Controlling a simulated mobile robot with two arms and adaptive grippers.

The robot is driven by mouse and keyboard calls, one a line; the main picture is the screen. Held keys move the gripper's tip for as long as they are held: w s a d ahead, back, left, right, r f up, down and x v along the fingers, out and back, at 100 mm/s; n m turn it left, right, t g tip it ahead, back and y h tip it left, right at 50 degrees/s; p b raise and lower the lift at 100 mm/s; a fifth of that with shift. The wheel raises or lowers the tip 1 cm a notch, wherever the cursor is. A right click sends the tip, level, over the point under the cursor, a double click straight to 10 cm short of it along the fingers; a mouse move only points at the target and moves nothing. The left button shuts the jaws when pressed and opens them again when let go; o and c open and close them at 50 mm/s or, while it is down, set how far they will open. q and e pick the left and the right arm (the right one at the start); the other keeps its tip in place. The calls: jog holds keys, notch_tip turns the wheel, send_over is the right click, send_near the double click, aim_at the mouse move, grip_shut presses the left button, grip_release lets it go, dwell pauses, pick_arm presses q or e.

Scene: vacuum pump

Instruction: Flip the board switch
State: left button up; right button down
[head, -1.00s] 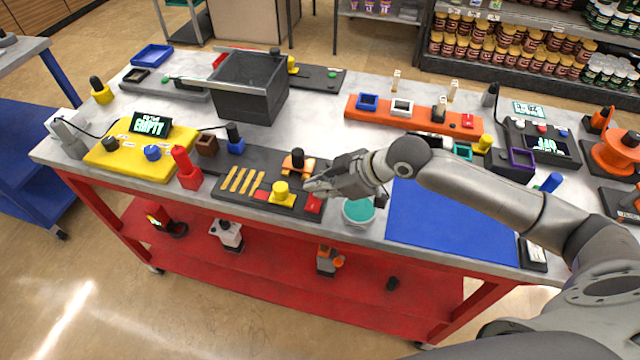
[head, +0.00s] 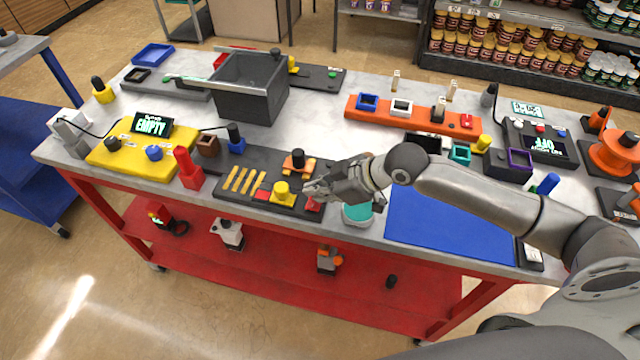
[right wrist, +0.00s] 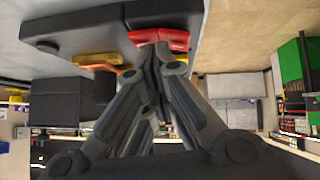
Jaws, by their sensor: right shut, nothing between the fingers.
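A dark board (head: 262,168) lies near the front edge of the table. It carries yellow strips, a yellow knob (head: 282,190), an orange part with a dark knob (head: 297,160) and a red rocker-like switch (head: 314,205) at its right end. My right gripper (head: 309,190) is shut and empty, its tips right at the red switch. In the right wrist view the shut fingertips (right wrist: 158,50) meet the lower edge of the red switch (right wrist: 172,38) and partly cover it. I cannot tell whether they touch it. My left gripper is not in view.
A round teal-topped container (head: 357,213) stands beside my right gripper, close below the wrist. A blue mat (head: 450,222) lies to the right. A red bottle-shaped part (head: 188,170) and a yellow box with a display (head: 130,157) stand left. A dark bin (head: 245,95) stands behind.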

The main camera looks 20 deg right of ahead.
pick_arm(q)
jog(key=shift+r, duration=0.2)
pick_arm(e)
jog(key=shift+s+a+r, duration=0.1)
jog(key=shift+s+a, duration=0.1)
jog(key=shift+s, duration=0.05)
jog(key=shift+w+r+p, duration=0.1)
jog(key=shift+r+p, duration=0.4)
jog(key=shift+p, duration=0.1)
notch_tip(320, 180, up, 4)
jog(key=p, duration=0.4)
jog(key=shift+w+d+f, duration=0.15)
jog(key=shift+f, duration=0.05)
jog(key=shift+s+d+r+b, duration=0.1)
jog(key=shift+s+d+b, duration=0.15)
jog(key=shift+d+b, duration=0.5)
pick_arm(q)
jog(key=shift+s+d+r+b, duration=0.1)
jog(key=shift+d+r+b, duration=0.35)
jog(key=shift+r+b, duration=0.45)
pick_arm(e)
jog(key=w+v, duration=0.1)
jog(key=v, duration=0.7)
jog(key=shift+d+r, duration=0.25)
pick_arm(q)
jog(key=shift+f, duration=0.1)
